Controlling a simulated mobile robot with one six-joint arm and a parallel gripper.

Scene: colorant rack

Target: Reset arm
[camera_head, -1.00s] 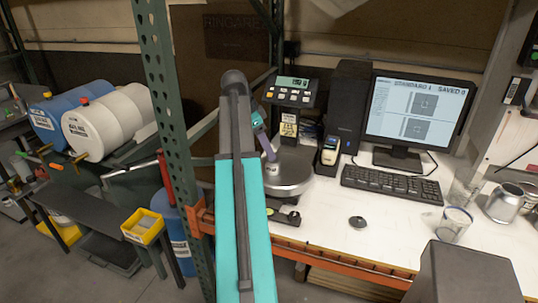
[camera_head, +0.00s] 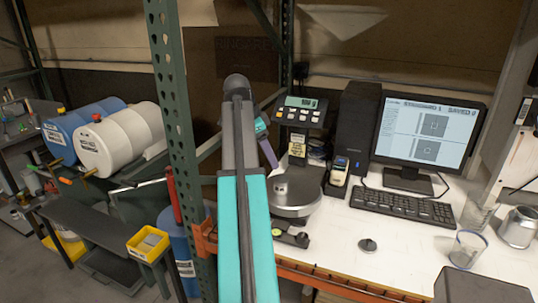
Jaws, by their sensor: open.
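My arm, with a teal link, rises through the middle of the view to a grey joint. Part of my gripper (camera_head: 266,148), purple and teal, shows just right of the arm, in front of the bench scale (camera_head: 295,192). The rest of the gripper is hidden behind my arm. No object shows in its visible part, and I cannot tell its exact distance from the scale. The scale has a round metal pan and a lit display (camera_head: 301,102) behind it.
A green rack post (camera_head: 178,140) stands close left of my arm. A white drum (camera_head: 120,142) and a blue drum (camera_head: 62,140) lie further left. The white bench holds a keyboard (camera_head: 405,205), monitor (camera_head: 427,130), glass (camera_head: 467,250) and metal can (camera_head: 517,228).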

